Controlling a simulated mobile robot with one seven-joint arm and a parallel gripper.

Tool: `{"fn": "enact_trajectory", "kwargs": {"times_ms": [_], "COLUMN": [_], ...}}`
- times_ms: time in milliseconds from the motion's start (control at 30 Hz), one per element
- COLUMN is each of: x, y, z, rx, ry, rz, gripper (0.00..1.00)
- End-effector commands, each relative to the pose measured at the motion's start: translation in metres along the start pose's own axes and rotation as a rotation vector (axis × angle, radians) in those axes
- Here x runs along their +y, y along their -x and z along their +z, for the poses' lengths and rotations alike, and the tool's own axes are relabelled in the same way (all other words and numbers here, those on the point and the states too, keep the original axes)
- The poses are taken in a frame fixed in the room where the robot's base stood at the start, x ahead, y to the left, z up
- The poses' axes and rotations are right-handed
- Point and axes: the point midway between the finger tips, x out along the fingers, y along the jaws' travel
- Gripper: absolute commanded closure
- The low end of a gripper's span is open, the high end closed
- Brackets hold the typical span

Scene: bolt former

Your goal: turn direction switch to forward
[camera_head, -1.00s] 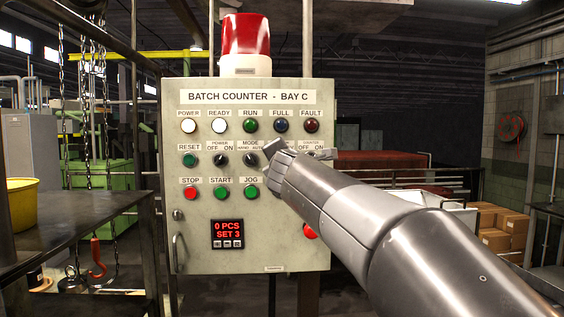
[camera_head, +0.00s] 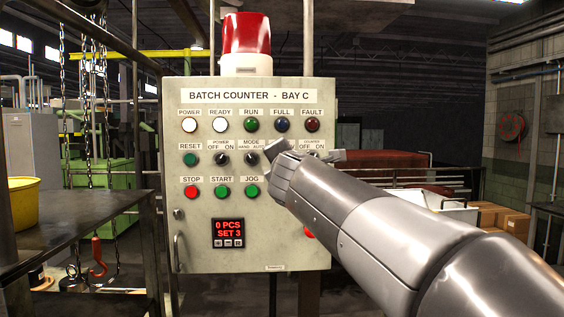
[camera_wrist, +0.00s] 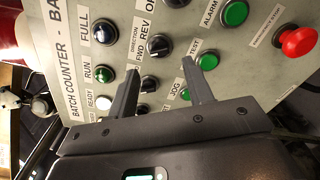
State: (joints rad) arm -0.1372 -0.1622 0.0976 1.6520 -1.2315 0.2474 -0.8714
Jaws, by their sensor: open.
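The direction switch (camera_wrist: 160,47) is a black knob on the grey panel, beside its DIRECTION label with FWD and REV, in the wrist view. Which way its pointer is set is too small to tell. My gripper (camera_wrist: 161,65) is open and empty, its two fingers pointing at the panel. In the picture the knob lies just beyond and between the fingertips; I cannot tell whether they touch the panel. In the head view my gripper (camera_head: 306,151) covers the direction switch.
The mode switch (camera_head: 251,159) is left of my gripper, with the power switch (camera_head: 221,159) beyond it. The test button (camera_wrist: 208,61) is close to one fingertip. A red emergency stop (camera_wrist: 298,41) sits lower on the panel. A dark table (camera_head: 80,220) stands at left.

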Motion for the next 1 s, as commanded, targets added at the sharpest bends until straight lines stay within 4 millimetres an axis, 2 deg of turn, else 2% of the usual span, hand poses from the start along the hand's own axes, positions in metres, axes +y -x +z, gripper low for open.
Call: {"fn": "enact_trajectory", "kwargs": {"times_ms": [100,333,500,833,933,1000], "x": [0.000,0.000,0.000,-0.002,-0.017,-0.042], "y": [0.022,0.050,0.057,0.058,0.064,0.074], "z": [0.000,0.000,0.000,0.000,0.003,0.006], "rx": [-0.001,0.000,0.000,-0.001,-0.011,-0.028], "ry": [0.000,0.001,0.000,-0.006,-0.074,-0.188], "rz": [0.001,0.000,-0.001,-0.004,-0.044,-0.106], "gripper": [0.53,0.53,0.53,0.53,0.53,0.53]}}
